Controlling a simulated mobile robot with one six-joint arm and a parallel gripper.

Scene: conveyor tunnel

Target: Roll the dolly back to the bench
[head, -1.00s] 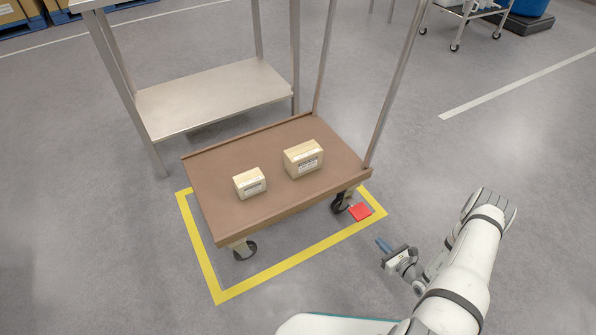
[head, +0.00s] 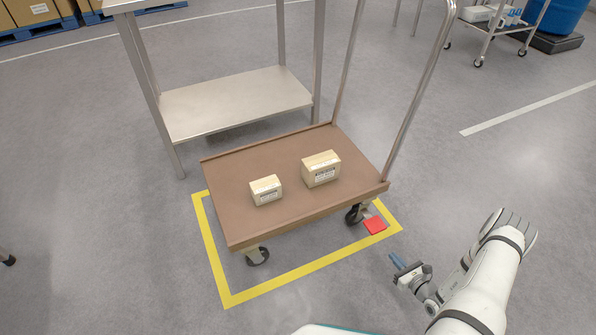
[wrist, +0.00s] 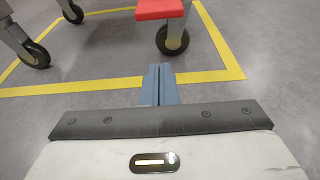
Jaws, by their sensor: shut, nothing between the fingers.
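The dolly (head: 290,215) has a brown deck, a tall metal handle on its right side and dark casters. It stands beside the metal bench (head: 235,100), within the yellow floor outline (head: 290,275). Two small cartons, one smaller (head: 266,190) and one larger (head: 321,169), lie on the deck. A red pedal (head: 375,225) sticks out by the right front caster; it also shows at the top of the wrist view (wrist: 159,8). My gripper (head: 393,259) is shut and empty, low over the floor to the right of the dolly, apart from the pedal. In the wrist view its fingertips (wrist: 160,68) touch together.
A wheeled cart (head: 490,40) stands at the back right beside a blue drum (head: 560,12). Boxes on blue pallets (head: 40,30) stand at the back left. The grey floor to the left and right of the dolly is clear.

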